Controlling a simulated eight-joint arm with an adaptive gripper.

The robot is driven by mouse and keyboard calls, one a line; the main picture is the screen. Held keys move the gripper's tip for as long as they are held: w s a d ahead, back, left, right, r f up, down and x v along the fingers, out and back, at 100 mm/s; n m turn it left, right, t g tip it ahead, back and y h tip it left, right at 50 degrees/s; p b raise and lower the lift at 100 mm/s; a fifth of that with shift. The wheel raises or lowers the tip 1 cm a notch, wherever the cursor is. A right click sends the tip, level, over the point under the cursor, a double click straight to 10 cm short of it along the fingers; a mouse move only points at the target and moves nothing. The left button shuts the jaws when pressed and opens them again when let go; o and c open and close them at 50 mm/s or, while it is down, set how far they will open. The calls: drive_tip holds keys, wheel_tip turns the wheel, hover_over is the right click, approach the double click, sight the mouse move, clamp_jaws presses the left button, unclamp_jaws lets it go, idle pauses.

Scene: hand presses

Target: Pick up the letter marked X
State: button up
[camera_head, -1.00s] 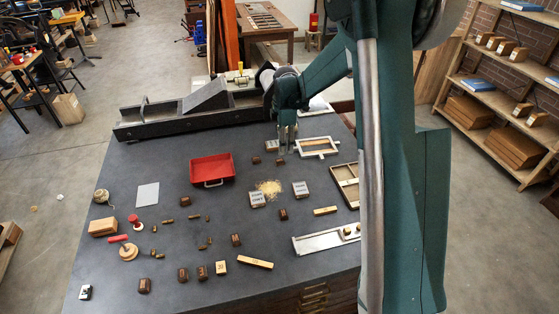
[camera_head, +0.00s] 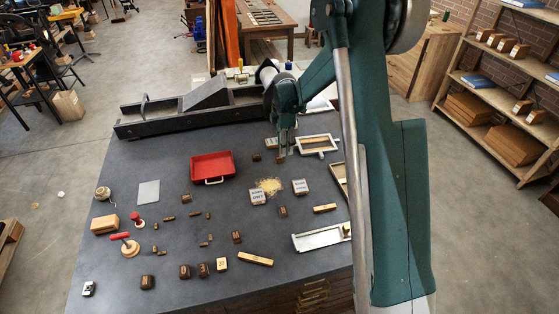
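Several small dark wooden letter blocks lie spread over the grey tabletop (camera_head: 120,245). Their marks are too small to read, so I cannot tell which one is the X. My gripper (camera_head: 282,154) points down at the far right part of the table. One dark block (camera_head: 280,160) is right at its fingertips, and another dark block (camera_head: 257,157) lies just to the left. Whether the fingers are apart or touch the block is too small to tell.
A red tray (camera_head: 212,167) is to the left. The long black press bed (camera_head: 190,118) runs along the back.

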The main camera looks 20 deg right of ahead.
sight(280, 160)
drive_tip(key=shift+f, duration=0.65)
drive_tip(key=shift+w+a+f, duration=0.1)
drive_tip(key=shift+w+f, duration=0.05)
drive_tip(key=shift+f, duration=1.15)
drive_tip(key=shift+w+f, duration=0.1)
drive_tip(key=shift+f, duration=1.2)
drive_tip(key=c, duration=0.8)
